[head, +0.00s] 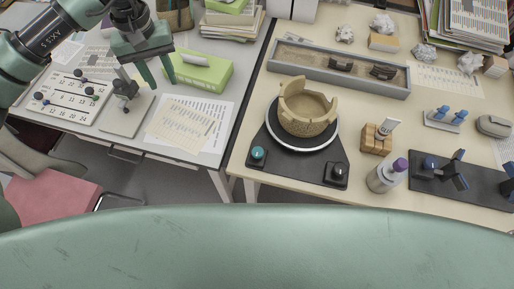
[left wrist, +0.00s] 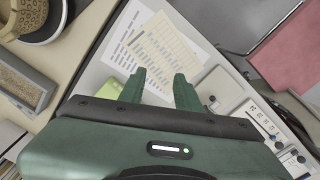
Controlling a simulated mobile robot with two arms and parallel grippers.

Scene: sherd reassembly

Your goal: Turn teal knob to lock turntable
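The teal knob (head: 258,153) sits on the front left corner of the dark turntable base (head: 290,165) on the right-hand table. A black knob (head: 338,171) is on its front right corner. A tan broken bowl (head: 307,110) stands on the round turntable (head: 301,147), its rim jagged. My left gripper (head: 156,80) is over the left table, well left of the knob. Its fingers are apart with nothing between them, as the left wrist view (left wrist: 160,85) also shows. The turntable and bowl show partly at that view's top left. My right gripper is not in view.
A green tissue box (head: 197,72), papers (head: 190,122) and a number board (head: 68,98) lie on the left table. A gap separates the tables. A sherd tray (head: 340,70), wooden block (head: 376,139) and purple-capped bottle (head: 386,175) surround the turntable.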

